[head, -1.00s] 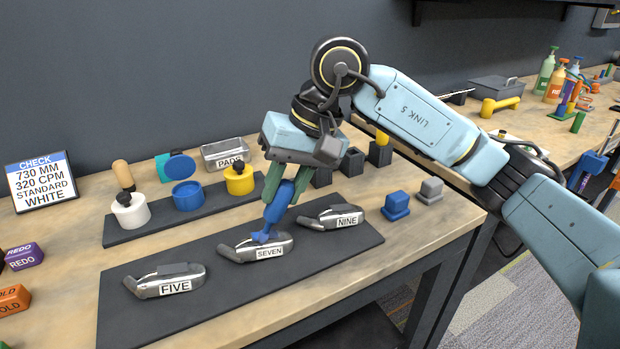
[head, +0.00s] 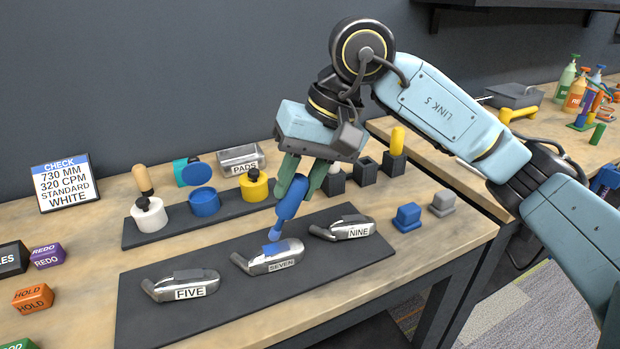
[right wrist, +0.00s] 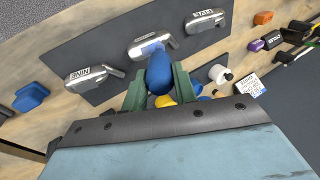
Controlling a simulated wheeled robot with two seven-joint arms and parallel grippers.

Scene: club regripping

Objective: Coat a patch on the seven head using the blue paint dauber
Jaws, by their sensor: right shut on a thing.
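The seven head (head: 262,263) is a silver club head with a "SEVEN" label, lying on a dark mat (head: 225,319) between the five head (head: 182,286) and the nine head (head: 345,230). A blue patch (head: 276,248) shows on its top. My right gripper (head: 299,186), with green fingers, is shut on the blue paint dauber (head: 289,208). The dauber is tilted, its lower end right at or just above the blue patch; I cannot tell if they touch. The right wrist view shows the dauber (right wrist: 160,74) in front of the seven head (right wrist: 140,50). My left gripper is not in view.
Behind the mat, a tray holds a white pot (head: 150,217), an open blue pot (head: 206,203) and a yellow pot (head: 256,188). Blue (head: 407,217) and grey (head: 443,203) blocks stand at the right. Word blocks (head: 33,298) lie at the left.

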